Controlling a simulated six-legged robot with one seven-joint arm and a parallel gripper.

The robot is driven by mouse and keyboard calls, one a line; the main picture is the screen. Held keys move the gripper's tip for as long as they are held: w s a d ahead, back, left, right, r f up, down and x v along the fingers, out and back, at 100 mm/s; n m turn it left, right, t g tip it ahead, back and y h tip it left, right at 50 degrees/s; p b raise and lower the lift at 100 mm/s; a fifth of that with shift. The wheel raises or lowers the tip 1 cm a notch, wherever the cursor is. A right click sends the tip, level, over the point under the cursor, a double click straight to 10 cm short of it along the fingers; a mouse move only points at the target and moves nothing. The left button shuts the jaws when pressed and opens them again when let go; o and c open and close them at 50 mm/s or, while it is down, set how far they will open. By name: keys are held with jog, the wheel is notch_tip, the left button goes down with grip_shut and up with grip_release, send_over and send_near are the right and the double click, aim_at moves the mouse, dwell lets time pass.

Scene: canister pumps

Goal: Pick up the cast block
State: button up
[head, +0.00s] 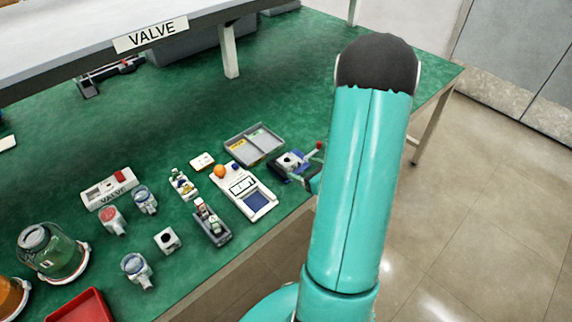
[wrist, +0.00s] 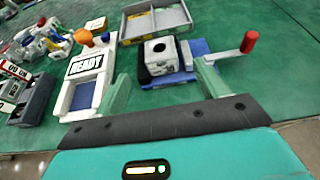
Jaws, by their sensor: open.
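A light grey cast block (wrist: 160,52) with a round dark hole on top sits in a blue fixture (wrist: 201,48) with a red-handled lever (wrist: 249,42). In the head view this block (head: 290,159) is small, near the table's front edge. My gripper (wrist: 163,75) is open and empty, its pale green fingers spread left and right on the near side of the block. I cannot tell their height against it. My arm hides most of the gripper in the head view. A second similar block (head: 167,240) stands loose on the green table further left.
A white panel reading READY (wrist: 86,66), with an orange knob (wrist: 84,38), stands close left of my left finger. A grey divided tray (wrist: 155,18) lies behind the fixture. Jars, valves and a red tray (head: 80,306) lie left. Green table (head: 180,110) behind is mostly clear.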

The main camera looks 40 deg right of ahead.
aim_at(290, 162)
jog(key=x, duration=0.5)
jog(key=shift+w, duration=0.3)
jog(key=c, duration=1.3)
jog(key=shift+d+r, duration=0.1)
